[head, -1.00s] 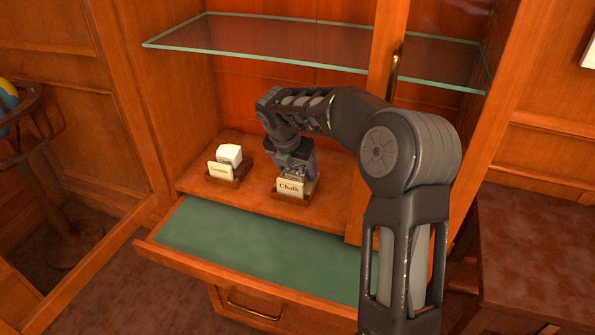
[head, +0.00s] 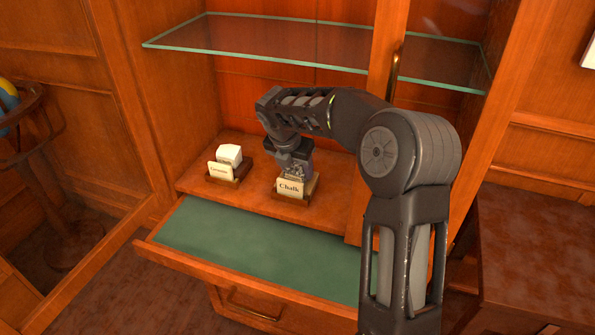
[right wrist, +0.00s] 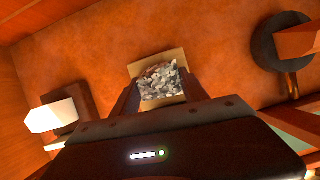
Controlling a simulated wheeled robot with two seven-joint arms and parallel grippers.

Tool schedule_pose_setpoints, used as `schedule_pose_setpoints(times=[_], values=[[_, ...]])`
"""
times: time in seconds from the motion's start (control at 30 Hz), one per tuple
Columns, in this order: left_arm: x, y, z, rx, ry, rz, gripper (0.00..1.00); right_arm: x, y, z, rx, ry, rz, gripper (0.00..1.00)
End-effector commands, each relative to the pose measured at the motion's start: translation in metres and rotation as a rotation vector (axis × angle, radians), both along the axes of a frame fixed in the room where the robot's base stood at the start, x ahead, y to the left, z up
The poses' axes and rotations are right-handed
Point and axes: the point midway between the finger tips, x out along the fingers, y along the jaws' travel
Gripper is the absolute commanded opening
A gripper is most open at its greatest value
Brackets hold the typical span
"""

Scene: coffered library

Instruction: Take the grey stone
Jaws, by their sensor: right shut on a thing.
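The grey stone (head: 297,171) is a rough, speckled lump on a small wooden stand (head: 297,197) with a card reading "Chalk" (head: 290,188), on the cabinet's lower shelf. In the right wrist view the stone (right wrist: 160,82) sits between the fingers, with the pale card edge around it. My right gripper (head: 295,167) reaches down from above and is shut on the stone, which is still at its stand. The fingers partly hide the stone in the head view. My left gripper is not in view.
A white block (head: 229,154) stands on a similar stand with a small card (head: 220,171) to the left. An open drawer with a green lining (head: 255,243) juts out below. A glass shelf (head: 270,42) spans above. A door frame (head: 385,60) stands close to my right arm.

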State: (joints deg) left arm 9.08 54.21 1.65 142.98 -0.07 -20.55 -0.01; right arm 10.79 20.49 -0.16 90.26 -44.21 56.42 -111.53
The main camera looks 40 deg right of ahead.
Motion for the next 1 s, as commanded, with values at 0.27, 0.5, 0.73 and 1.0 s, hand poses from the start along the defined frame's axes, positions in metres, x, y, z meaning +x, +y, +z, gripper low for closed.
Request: schedule_pose_setpoints(times=[0.27, 0.5, 0.73, 1.0], values=[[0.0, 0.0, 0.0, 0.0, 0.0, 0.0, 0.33, 0.0, 0.0, 0.002, 0.0, -0.001, 0.0, 0.0], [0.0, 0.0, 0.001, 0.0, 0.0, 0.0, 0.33, 0.001, 0.0, 0.017, -0.001, -0.003, 0.001, 0.0], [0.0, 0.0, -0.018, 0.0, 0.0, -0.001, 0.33, -0.003, 0.007, 0.011, -0.128, -0.071, 0.006, 0.0], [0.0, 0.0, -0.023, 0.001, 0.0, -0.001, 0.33, -0.008, 0.017, 0.043, -0.264, -0.159, 0.0, 0.0]])
